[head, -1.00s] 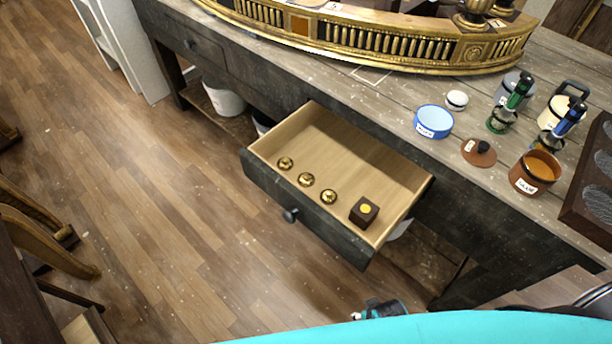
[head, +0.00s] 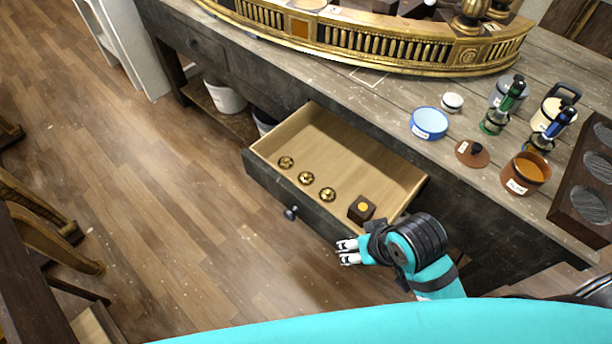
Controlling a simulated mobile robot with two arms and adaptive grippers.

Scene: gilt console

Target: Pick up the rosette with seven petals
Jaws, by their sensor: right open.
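Three small gold rosettes lie in a row inside the open drawer (head: 375,163), near its front wall: a left one (head: 286,162), a middle one (head: 306,178) and a right one (head: 328,194). They are too small to count their petals. A dark cube with a gold-coloured top (head: 361,208) sits to their right in the drawer. My right gripper (head: 345,251) is open and empty, just outside the drawer's front at its right end, pointing left. My left gripper is not in view.
On the worktop stand a blue bowl (head: 429,123), an orange-brown pot (head: 525,173), its lid (head: 472,153) and bottles. A gilt frieze (head: 380,45) lies at the back. The drawer knob (head: 290,213) sticks out in front. The drawer's back half is clear.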

